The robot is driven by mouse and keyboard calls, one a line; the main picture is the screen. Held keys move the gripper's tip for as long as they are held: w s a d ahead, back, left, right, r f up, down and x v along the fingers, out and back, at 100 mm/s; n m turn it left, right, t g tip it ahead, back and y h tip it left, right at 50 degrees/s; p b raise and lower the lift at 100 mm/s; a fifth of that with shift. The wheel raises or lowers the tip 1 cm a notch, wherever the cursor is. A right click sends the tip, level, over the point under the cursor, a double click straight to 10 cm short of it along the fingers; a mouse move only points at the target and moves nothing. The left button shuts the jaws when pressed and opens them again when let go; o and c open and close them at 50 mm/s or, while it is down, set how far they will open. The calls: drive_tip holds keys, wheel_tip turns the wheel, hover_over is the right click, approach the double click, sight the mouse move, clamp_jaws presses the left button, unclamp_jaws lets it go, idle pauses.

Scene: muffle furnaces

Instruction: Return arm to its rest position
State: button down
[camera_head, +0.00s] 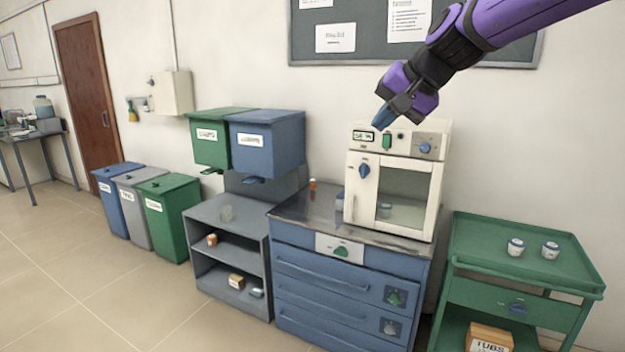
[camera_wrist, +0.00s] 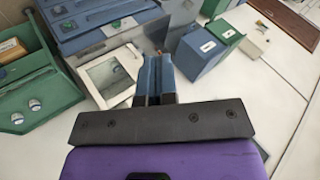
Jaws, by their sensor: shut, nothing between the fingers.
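My purple arm enters from the upper right in the head view. My gripper (camera_head: 384,115) hangs in the air in front of and above the cream muffle furnace (camera_head: 433,150), pointing down and to the left. Its two blue fingers are together and empty; they also show in the wrist view (camera_wrist: 156,62). The furnace stands on the steel top of the blue drawer cabinet (camera_head: 345,285) with its door closed. A pale object shows faintly through its window. The furnace also shows in the wrist view (camera_wrist: 92,68), left of the fingers.
A green cart (camera_head: 470,240) with two small white jars stands right of the cabinet. A grey shelf (camera_head: 205,215) stands left, below green and blue wall boxes (camera_head: 267,140). Several bins (camera_head: 165,212) stand further left. A notice board (camera_head: 300,45) hangs behind my arm. Floor at left is clear.

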drive_tip(key=s+d+f+n+h, duration=0.1)
drive_tip(key=s+d+f+h, duration=0.1)
drive_tip(key=s+d, duration=0.3)
drive_tip(key=s+d+f+h, duration=0.2)
drive_tip(key=s+d+f, duration=0.2)
drive_tip(key=s, duration=1)
drive_tip(key=s+d+f+n+h, duration=0.1)
drive_tip(key=s+d+f+h, duration=0.1)
drive_tip(key=s+d, duration=0.6)
drive_tip(key=shift+s+d+f+n+g, duration=0.25)
drive_tip(key=shift+s+f+n+g, duration=0.05)
drive_tip(key=shift+s+f, duration=0.6)
drive_tip(key=c, duration=1.8)
unclamp_jaws()
